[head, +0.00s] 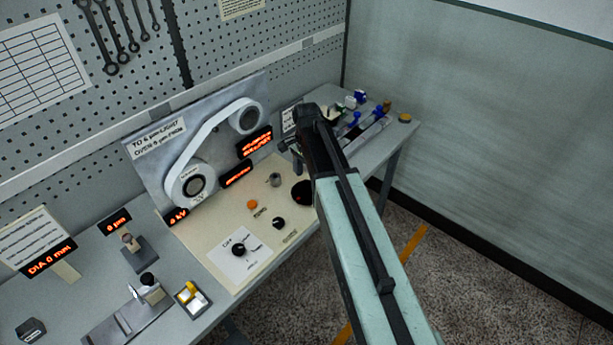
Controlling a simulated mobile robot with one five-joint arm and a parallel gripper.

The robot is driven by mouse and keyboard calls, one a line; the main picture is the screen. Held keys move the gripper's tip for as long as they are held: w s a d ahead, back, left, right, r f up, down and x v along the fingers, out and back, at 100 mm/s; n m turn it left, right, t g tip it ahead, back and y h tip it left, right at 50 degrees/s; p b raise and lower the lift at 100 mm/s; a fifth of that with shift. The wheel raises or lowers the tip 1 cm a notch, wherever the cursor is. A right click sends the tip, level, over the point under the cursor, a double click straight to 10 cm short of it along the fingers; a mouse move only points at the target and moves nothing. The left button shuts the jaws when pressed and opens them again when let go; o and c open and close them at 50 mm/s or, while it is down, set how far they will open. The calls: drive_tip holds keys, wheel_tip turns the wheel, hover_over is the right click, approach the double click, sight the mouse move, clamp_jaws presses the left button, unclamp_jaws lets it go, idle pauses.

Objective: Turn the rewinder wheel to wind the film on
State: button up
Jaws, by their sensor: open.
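An upright grey panel (155,170) at the back of the bench carries two round reels. The large lower-left reel (192,186) has a dark hub, and the upper-right reel (248,118) is smaller. A white film band (205,138) runs between them. No part is marked as the rewinder wheel, so I cannot tell which one it is. My arm reaches in from the lower right. My gripper (290,146) is at its far end, right of the panel and apart from both reels. It is open, with its fingers small and dark and no held object visible.
A cream control plate (225,262) with knobs and an orange button (252,204) lies before the panel. A dark round part (302,192) is partly behind my arm. Trays with small blue-topped items (354,117) stand at the back right. A gauge stand (138,255) stands left.

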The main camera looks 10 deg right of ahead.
sight(307, 184)
wheel_tip(307, 184, up, 5)
drive_tip(key=p, duration=0.4)
drive_tip(key=shift+r, duration=0.15)
drive_tip(key=shift+f+b, duration=0.25)
drive_tip(key=shift+b, duration=0.05)
idle(0.6)
drive_tip(key=s+f+n+b, duration=0.4)
drive_tip(key=s+n, duration=0.8)
drive_tip(key=s, duration=0.2)
drive_tip(key=shift+s+a+f+n, duration=0.15)
drive_tip(key=shift+s+f+n, duration=0.05)
drive_tip(key=shift+s+n, duration=0.1)
idle(2.0)
